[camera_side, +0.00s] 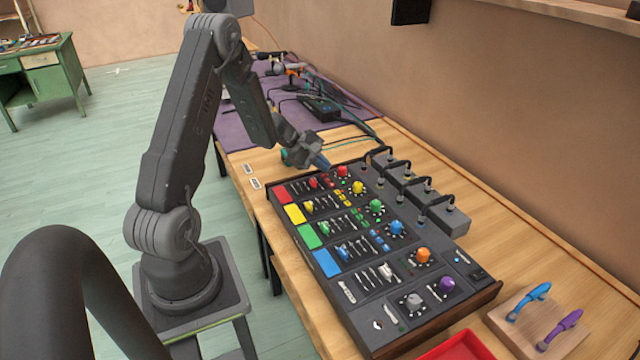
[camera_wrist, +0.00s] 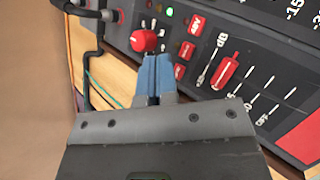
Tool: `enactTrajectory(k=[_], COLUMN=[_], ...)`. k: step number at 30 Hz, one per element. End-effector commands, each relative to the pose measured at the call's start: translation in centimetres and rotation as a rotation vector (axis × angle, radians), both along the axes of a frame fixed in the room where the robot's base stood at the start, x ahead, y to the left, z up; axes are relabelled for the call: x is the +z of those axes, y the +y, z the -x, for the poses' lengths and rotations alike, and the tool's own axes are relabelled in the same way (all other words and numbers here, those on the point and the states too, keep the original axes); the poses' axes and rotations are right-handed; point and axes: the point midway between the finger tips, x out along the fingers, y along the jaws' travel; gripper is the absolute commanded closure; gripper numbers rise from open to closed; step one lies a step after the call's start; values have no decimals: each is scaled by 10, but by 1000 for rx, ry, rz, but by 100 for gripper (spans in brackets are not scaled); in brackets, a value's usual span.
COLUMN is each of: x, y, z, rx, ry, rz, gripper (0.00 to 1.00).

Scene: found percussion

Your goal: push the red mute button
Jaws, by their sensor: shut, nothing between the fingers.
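The mixer console (camera_side: 385,318) lies on the wooden table. Its red channel is at the far end. In the wrist view that channel has a row of small red buttons (camera_wrist: 187,50) between a red knob (camera_wrist: 138,41) and a red slider cap (camera_wrist: 223,71). The lettering is too small to tell which button is mute. The same buttons are tiny in the side view (camera_side: 328,183). My gripper (camera_wrist: 157,60) is shut and empty. Its blue fingertips are over the channel's edge, by the knob, and partly cover the area near the lowest button. Contact is not clear.
Yellow, green and blue channels fill the nearer console. Black cables and grey boxes (camera_side: 441,215) stand along its right side. A wooden block with blue and purple handles (camera_side: 531,301) and a red tray (camera_side: 462,348) are at the near end. Bare table shows beyond the console's far edge.

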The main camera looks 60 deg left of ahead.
Motion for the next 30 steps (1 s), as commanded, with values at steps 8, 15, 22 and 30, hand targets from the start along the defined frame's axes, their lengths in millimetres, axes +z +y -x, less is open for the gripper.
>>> enactTrajectory(k=[8,15,22,30], x=[0,-5,-9,-9], y=[0,0,0,0], z=[0,0,0,0], rx=[0,0,0,0], ry=[0,1,0,0], rz=[0,1,0,0], gripper=[100,100,100,100])
